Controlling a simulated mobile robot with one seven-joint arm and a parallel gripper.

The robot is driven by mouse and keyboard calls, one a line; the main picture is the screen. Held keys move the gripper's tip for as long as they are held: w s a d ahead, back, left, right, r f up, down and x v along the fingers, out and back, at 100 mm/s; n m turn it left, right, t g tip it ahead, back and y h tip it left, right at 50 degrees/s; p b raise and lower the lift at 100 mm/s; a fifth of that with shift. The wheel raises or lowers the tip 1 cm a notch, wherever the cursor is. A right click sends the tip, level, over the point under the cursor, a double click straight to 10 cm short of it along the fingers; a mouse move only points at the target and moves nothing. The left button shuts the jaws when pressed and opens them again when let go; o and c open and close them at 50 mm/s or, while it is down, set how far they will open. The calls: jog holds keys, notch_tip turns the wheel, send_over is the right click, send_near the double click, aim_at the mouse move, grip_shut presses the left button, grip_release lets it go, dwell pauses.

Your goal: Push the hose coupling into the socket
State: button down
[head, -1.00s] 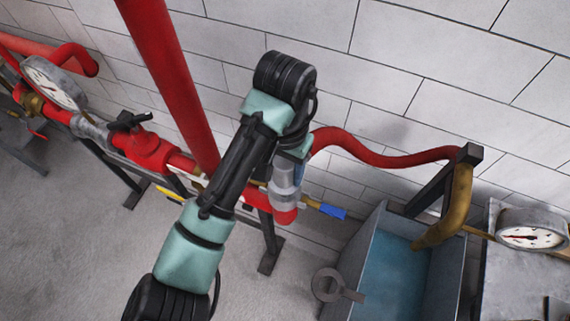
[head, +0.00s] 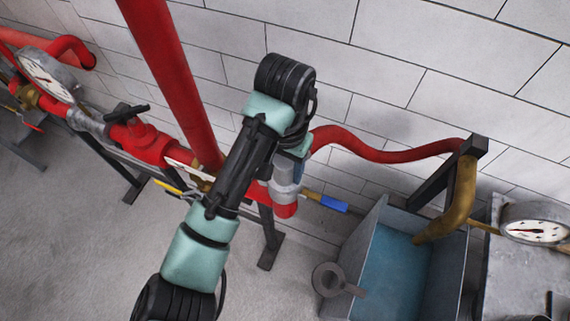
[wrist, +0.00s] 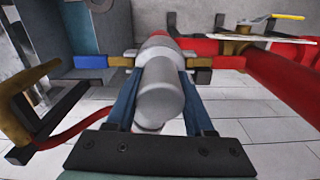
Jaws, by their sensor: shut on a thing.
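My gripper (wrist: 160,57) is shut on the grey cylindrical hose coupling (wrist: 160,88), one blue finger on each side. In the head view the coupling (head: 286,176) points down at the upturned end of the red pipe, partly hidden by my wrist. The socket (wrist: 159,43) is a grey collar on that red pipe end (head: 286,210). The coupling is in line with the collar and looks in contact, but the seating depth cannot be seen. Brass levers flank the collar; one has a blue grip (head: 333,204). The red hose (head: 390,156) trails right from behind my wrist.
A blue-grey tank (head: 385,268) stands right of the pipe end, with a brass spout (head: 461,200) and a black bracket (head: 440,185). A pressure gauge (head: 535,230) is at far right. A red vertical pipe (head: 175,75) and tiled wall are close behind.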

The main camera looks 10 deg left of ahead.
jog(key=shift+c, duration=1)
grip_release()
notch_tip(320, 180, up, 13)
jog(key=shift+p, duration=0.9)
